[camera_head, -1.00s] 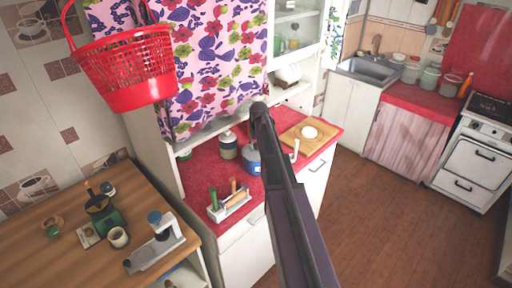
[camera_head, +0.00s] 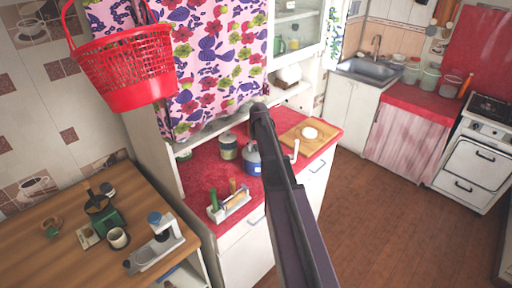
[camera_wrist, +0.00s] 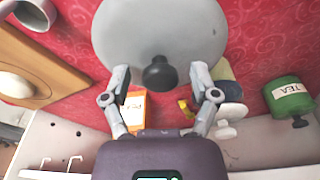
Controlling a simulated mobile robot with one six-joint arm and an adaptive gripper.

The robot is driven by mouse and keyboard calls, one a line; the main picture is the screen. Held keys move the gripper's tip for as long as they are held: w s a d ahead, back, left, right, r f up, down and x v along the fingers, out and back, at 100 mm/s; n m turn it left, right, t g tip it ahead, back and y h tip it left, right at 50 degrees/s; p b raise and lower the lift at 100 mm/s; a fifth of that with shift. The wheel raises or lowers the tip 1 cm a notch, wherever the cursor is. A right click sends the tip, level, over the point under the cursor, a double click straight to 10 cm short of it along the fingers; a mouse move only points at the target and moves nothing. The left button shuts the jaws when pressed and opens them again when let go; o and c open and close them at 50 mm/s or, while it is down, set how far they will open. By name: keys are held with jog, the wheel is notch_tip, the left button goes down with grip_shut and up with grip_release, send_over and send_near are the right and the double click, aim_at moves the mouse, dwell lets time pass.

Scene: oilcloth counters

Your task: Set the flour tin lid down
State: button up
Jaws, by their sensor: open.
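The lid (camera_wrist: 175,25), a wide pale grey disc with a dark round knob (camera_wrist: 159,74), fills the top middle of the wrist view. My gripper (camera_wrist: 159,84) is open, with one finger on each side of the knob and a gap on both sides. Red oilcloth shows around the lid; what lies under the lid is hidden. In the head view, a blue tin (camera_head: 251,165) stands on the red counter, partly behind my arm. I cannot make out my fingers there.
A wooden board (camera_head: 296,139) with a white round thing lies right of the blue tin. A utensil holder (camera_head: 232,207) stands at the counter's front left.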

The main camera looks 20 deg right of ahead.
jog(key=shift+s+r+p, duration=0.2)
jog(key=shift+r+p, duration=1.15)
jog(key=shift+r, duration=0.15)
jog(key=r+p, duration=0.2)
jog(key=shift+s+d+r+p, duration=0.25)
jog(key=shift+d+r+p, duration=0.15)
notch_tip(320, 180, up, 8)
jog(key=s+p, duration=0.1)
jog(key=p, duration=0.7)
jog(key=shift+s, duration=0.1)
jog(key=s+a+n+g, duration=0.1)
jog(key=s+a, duration=2.2)
jog(key=s, duration=0.1)
jog(key=shift+a+f+g, duration=0.15)
jog(key=shift+a+g, duration=0.25)
